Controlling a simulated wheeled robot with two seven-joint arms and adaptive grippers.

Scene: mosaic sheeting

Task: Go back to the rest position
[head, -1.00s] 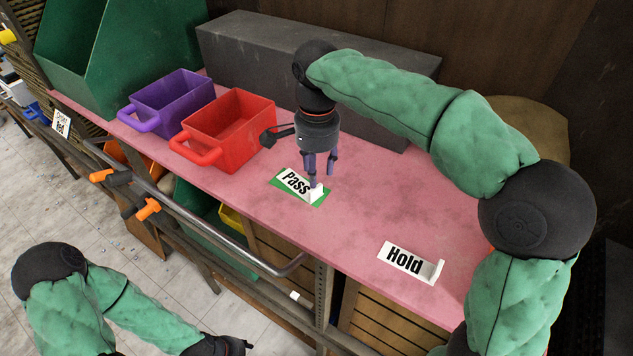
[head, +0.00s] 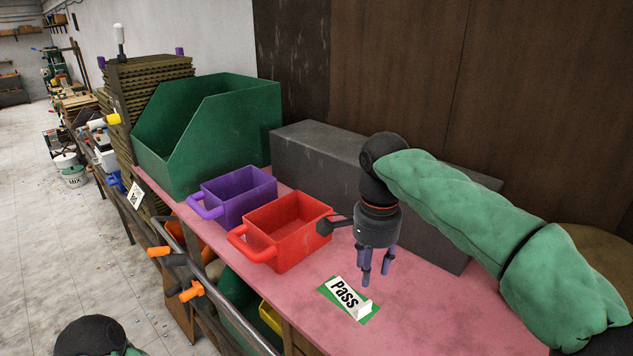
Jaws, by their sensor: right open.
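My right gripper (head: 376,270) is open and empty, pointing down above the pink bench top (head: 440,315). It hangs a little above and to the right of the "Pass" sign (head: 345,297), which stands on a green patch (head: 328,287). My right arm reaches in from the right. My left gripper is out of the picture.
A red bin (head: 285,233) and a purple bin (head: 236,198) stand left of the gripper. A green open container (head: 205,135) is behind them. A long dark grey block (head: 320,160) lies along the back. Orange-handled clamps (head: 190,290) hang at the front rail.

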